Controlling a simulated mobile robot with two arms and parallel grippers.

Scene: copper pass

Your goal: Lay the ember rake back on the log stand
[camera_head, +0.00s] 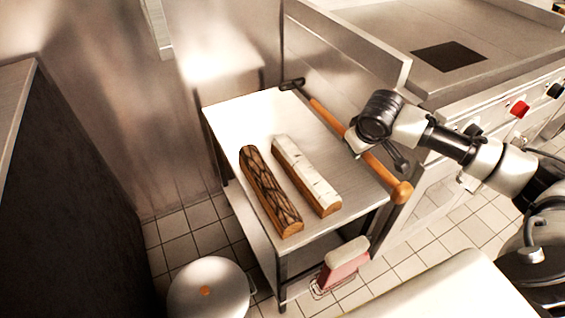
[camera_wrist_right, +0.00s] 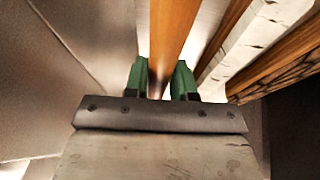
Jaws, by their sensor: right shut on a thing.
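The ember rake has a long orange-brown wooden handle (camera_head: 329,115) with a rounded end and a dark metal head (camera_head: 292,84). It runs along the right side of the steel log stand (camera_head: 232,112); I cannot tell whether it touches the top. My right gripper (camera_head: 354,146) is shut on the handle around its middle. In the right wrist view the handle (camera_wrist_right: 172,35) passes between the green fingers of the gripper (camera_wrist_right: 161,80). My left gripper is not in view.
A dark-barked log (camera_head: 268,190) and a pale birch log (camera_head: 303,172) lie side by side on the stand. A steel cooking range (camera_head: 455,55) is close on the right. The stand's left back is bare.

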